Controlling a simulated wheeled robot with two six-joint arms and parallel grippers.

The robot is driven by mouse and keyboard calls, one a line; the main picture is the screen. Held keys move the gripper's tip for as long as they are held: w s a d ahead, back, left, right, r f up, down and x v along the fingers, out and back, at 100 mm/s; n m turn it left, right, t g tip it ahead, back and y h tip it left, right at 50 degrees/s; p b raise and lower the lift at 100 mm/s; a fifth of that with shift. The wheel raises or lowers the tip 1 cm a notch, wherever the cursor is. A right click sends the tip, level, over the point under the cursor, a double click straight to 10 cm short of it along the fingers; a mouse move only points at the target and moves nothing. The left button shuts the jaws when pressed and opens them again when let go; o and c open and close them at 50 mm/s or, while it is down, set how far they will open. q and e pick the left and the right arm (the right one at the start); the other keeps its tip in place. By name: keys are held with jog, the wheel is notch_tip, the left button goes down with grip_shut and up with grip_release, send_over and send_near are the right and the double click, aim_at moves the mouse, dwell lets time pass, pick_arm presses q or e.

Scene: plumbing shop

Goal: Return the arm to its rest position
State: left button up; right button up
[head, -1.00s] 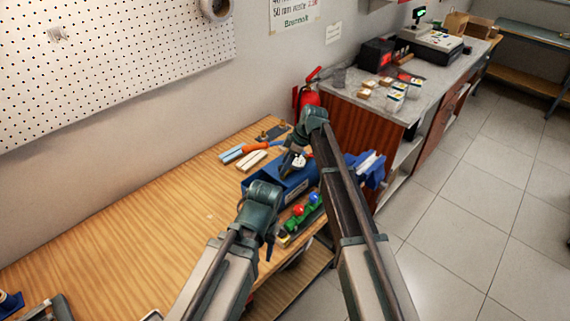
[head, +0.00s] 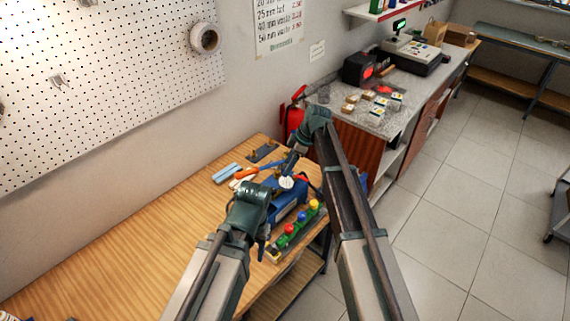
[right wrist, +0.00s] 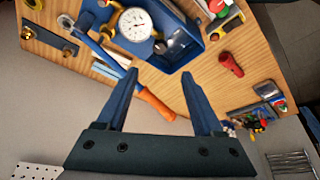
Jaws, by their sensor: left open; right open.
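My right gripper (head: 290,162) hangs over the far end of the wooden bench in the head view. In the right wrist view its two blue fingers (right wrist: 161,78) are apart with nothing between them. Below them lie a blue box (right wrist: 172,40) with a round white gauge (right wrist: 135,24) and a tool with an orange handle (right wrist: 156,104). My left gripper (head: 262,247) points down by the bench's front edge, near the strip of coloured caps (head: 290,234). It is open, though its fingers are small and partly hidden by its own wrist.
The bench top (head: 140,240) is clear on the left. A pegboard wall (head: 90,90) stands behind it. A red fire extinguisher (head: 295,112) stands beyond its far end, and a grey counter (head: 395,110) with small boxes is behind. Open tiled floor (head: 460,240) lies to the right.

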dwell(0.4)
jog(key=s+f+m+h+b, duration=0.2)
jog(key=s+f+m+b, duration=0.2)
jog(key=s, duration=0.6)
jog(key=s+f+m+h+b, duration=0.2)
jog(key=s+f+m+b, duration=0.2)
jog(key=s+f+b, duration=0.3)
jog(key=s+f+m+g+h+b, duration=0.1)
jog(key=s+f+m+b, duration=0.3)
jog(key=s, duration=1)
notch_tip(320, 180, down, 4)
jog(key=shift+s+a+r+h+b, duration=0.25)
jog(key=shift+s+h+b, duration=0.15)
jog(key=shift+b, duration=0.65)
